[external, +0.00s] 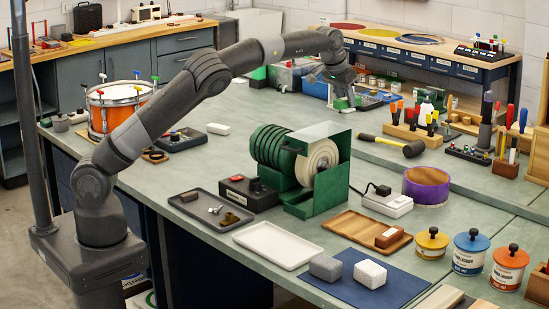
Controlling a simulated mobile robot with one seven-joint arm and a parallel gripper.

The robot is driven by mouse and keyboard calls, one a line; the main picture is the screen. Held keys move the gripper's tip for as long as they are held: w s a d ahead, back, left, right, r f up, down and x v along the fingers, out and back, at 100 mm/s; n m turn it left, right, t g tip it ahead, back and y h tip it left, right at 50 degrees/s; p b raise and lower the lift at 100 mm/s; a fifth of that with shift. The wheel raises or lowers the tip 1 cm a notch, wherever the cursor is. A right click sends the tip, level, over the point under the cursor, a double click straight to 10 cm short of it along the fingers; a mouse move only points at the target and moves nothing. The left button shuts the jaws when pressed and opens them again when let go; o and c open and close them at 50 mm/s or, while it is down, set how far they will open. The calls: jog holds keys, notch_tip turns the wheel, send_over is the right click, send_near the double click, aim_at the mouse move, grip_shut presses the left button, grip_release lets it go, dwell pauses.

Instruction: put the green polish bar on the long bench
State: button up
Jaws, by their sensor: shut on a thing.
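My arm reaches across the long green-topped bench (240,115) to its far side. My gripper (341,100) points down there, small in the view, and is shut on the green polish bar (341,104). Only a small green part of the bar shows by the fingertips. The bar is at or close above the bench top; I cannot tell whether it touches.
A blue tray (373,101) lies close to my gripper on the right. Bare green top lies left of my gripper.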

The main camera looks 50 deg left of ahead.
jog(key=s+d+m+h, duration=0.1)
jog(key=s+d+m, duration=0.15)
jog(key=d, duration=0.85)
jog(key=s+d+m, duration=0.1)
jog(key=s+d, duration=0.2)
jog(key=d, duration=0.8)
send_over(349, 223)
jog(key=s, duration=0.1)
notch_tip(349, 223, down, 17)
jog(key=shift+s+a+f, duration=0.1)
jog(key=shift+a+f, duration=0.05)
jog(key=shift+f, duration=1.6)
jog(key=shift+a+f, duration=0.15)
jog(key=shift+f, duration=1.55)
jog(key=shift+f, duration=0.3)
jog(key=o, duration=1.2)
jog(key=shift+f, duration=0.1)
